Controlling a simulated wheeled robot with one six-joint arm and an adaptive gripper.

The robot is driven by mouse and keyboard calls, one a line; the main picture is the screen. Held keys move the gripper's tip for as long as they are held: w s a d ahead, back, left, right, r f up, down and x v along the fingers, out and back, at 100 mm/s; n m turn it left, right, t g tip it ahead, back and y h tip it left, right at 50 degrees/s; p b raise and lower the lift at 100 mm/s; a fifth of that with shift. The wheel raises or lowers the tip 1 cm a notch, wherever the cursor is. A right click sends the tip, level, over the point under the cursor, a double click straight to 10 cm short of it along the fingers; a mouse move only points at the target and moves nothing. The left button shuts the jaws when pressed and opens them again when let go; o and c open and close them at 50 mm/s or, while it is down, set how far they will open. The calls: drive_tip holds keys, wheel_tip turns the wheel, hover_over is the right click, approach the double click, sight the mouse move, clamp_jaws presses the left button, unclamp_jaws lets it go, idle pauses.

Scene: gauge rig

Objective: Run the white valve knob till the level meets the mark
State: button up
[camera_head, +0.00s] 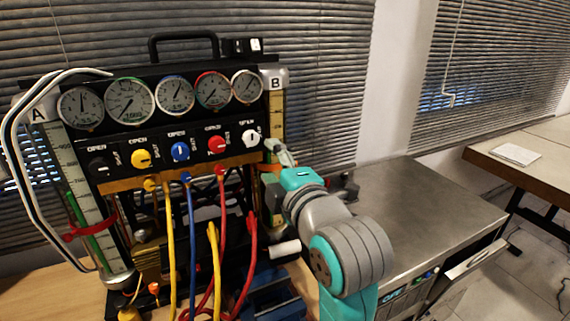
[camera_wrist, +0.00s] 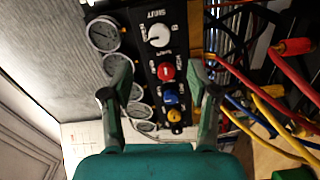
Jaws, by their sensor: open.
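The white valve knob (camera_head: 250,137) is at the right end of the knob row on the black panel. It also shows in the wrist view (camera_wrist: 158,37), ahead of my fingers. My gripper (camera_head: 281,153) is open and empty, just right of and below the knob, apart from it. In the wrist view my two fingertips (camera_wrist: 160,92) are spread wide. Tube A (camera_head: 85,200) at the left holds a green column with a red clip (camera_head: 88,230) around it. Tube B (camera_head: 277,112) at the right is partly hidden by my gripper; I cannot make out its level.
Black, yellow (camera_head: 141,158), blue (camera_head: 180,151) and red (camera_head: 216,145) knobs share the row, below several dial gauges (camera_head: 129,101). Yellow, blue and red hoses (camera_head: 224,215) hang in front. A bare metal cart top (camera_head: 425,200) lies to the right.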

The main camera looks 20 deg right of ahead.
sight(252, 140)
drive_tip(key=w+n, duration=0.2)
drive_tip(key=w, duration=0.2)
drive_tip(key=w+n, duration=0.2)
drive_tip(key=w, duration=0.2)
drive_tip(key=w+n, duration=0.3)
drive_tip(key=shift+w+a, duration=0.15)
drive_tip(key=shift+w, duration=0.25)
idle(0.3)
clamp_jaws()
